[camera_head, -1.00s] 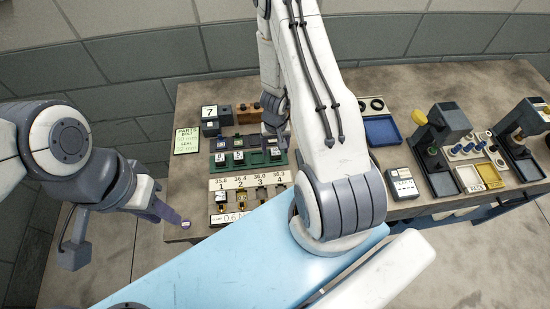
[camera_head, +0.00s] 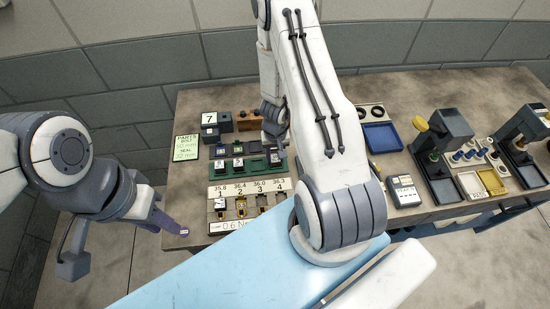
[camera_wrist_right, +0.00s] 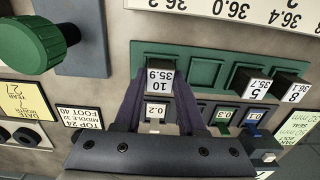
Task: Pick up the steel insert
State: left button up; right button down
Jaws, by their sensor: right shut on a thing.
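In the right wrist view a dark block labelled "10 35.9" (camera_wrist_right: 160,75), which I take for the steel insert, stands between the fingers of my right gripper (camera_wrist_right: 157,98). The gripper is shut on it. The block is at the green rack (camera_wrist_right: 205,70); whether it still touches its slot I cannot tell. In the head view my right gripper (camera_head: 274,135) is over the right part of the green rack (camera_head: 232,172), and its fingers are mostly hidden. My left gripper (camera_head: 172,224) is at the table's left front corner, away from the rack; its opening is not clear.
Other blocks labelled 5 (camera_wrist_right: 252,84) and 8 (camera_wrist_right: 289,88) stand in the rack. A numbered board (camera_head: 250,190) lies in front of it. A blue tray (camera_head: 383,138), a small labelled box (camera_head: 404,192) and presses (camera_head: 440,150) stand to the right. Bare table lies between.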

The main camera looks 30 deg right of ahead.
aim_at(275, 158)
jog(key=shift+r+p, duration=2.25)
jog(key=shift+r, duration=0.1)
jog(key=shift+s+d+r+b, duration=0.15)
jog(key=shift+s+d+b, duration=0.25)
jog(key=shift+s+b, duration=0.2)
jog(key=shift+s+d+r+b, duration=0.1)
jog(key=shift+s+d+b, duration=0.25)
jog(key=shift+s+b, duration=0.25)
jog(key=s+d+r, duration=0.4)
jog(key=s+r, duration=0.1)
jog(key=s, duration=0.2)
jog(key=shift+s+d+r, duration=0.2)
jog(key=shift+d+r, duration=0.2)
